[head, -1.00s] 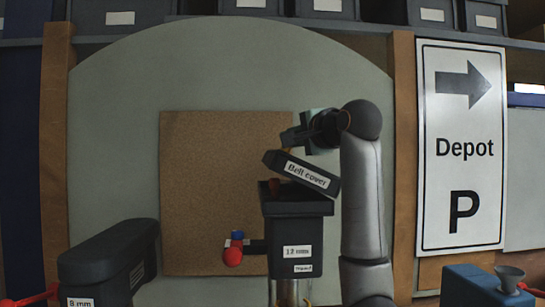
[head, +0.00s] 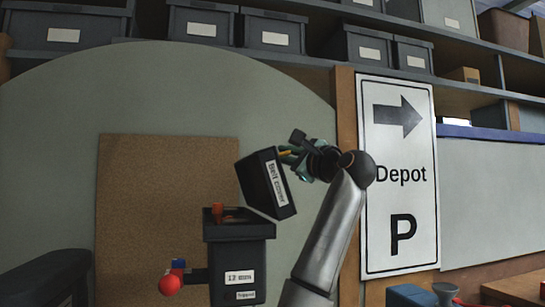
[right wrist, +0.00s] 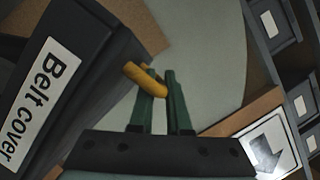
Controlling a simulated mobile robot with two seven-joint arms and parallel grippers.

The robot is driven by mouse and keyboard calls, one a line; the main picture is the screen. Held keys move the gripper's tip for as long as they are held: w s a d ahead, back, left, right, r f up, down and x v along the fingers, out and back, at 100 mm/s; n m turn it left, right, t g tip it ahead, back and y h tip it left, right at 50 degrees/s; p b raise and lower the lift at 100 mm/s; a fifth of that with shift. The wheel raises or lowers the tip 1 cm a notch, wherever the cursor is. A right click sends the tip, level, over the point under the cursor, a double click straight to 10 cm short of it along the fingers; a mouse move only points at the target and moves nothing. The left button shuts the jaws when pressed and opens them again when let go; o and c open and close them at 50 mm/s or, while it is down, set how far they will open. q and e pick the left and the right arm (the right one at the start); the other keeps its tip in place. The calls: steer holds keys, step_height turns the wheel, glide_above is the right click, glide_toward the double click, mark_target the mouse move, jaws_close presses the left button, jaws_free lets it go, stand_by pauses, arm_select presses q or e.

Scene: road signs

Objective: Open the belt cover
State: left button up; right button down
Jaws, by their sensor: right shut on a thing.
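The belt cover (head: 264,184) is a dark lid with a white "Belt cover" label. In the head view it stands steeply tilted over the dark box (head: 240,262), raised at its left, with the box top partly exposed. In the right wrist view the cover (right wrist: 50,75) fills the left side. My right gripper (head: 290,155) is at the upper right of the cover. It is shut on a yellow handle (right wrist: 146,80), which shows between its green fingers in the right wrist view. My left gripper is not in view.
A red-orange part (head: 218,211) shows at the box's open top. A red ball knob (head: 170,285) sticks out at the box's left. A "Depot P" sign (head: 400,175) stands to the right, and shelves with bins (head: 265,32) run above. A brown board (head: 160,215) is behind.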

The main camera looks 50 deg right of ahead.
steer(key=shift+s+d+f+m, duration=0.25)
steer(key=shift+d+m, duration=0.15)
steer(key=shift+m, duration=0.1)
steer(key=c, duration=1.2)
jaws_free()
steer(key=shift+r, duration=0.1)
steer(key=shift+o, duration=0.2)
steer(key=b+v, duration=0.4)
steer(key=v, duration=0.8)
steer(key=shift+s+a, duration=0.15)
steer(key=shift+s, duration=0.1)
